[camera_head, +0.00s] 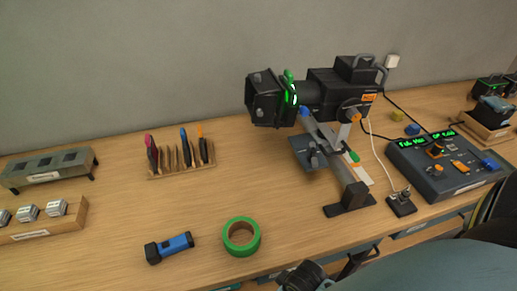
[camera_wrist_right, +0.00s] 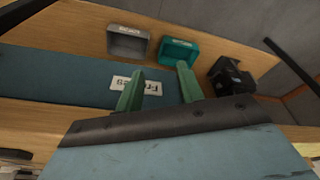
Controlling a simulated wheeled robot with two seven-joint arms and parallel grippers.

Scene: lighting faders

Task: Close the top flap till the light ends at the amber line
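A black stage lamp (camera_head: 318,92) stands on a bracket toward the right of the bench in the head view. Its black flap assembly (camera_head: 264,98) is at the lamp's left end; which flap is the top one is hard to tell. Green handles or lit marks (camera_head: 290,88) show just behind the flaps. No light patch or amber line can be made out. My right gripper (camera_wrist_right: 159,86) shows in its wrist view with two green fingers apart and nothing between them, over a blue-grey surface, away from the lamp. My left gripper is not in view.
A control box (camera_head: 448,164) with green displays stands right of the lamp. A green tape roll (camera_head: 240,237), a blue flashlight (camera_head: 169,247) and a tool rack (camera_head: 181,160) lie to the left. A grey tray (camera_wrist_right: 128,43) and a teal tray (camera_wrist_right: 179,51) show in the wrist view.

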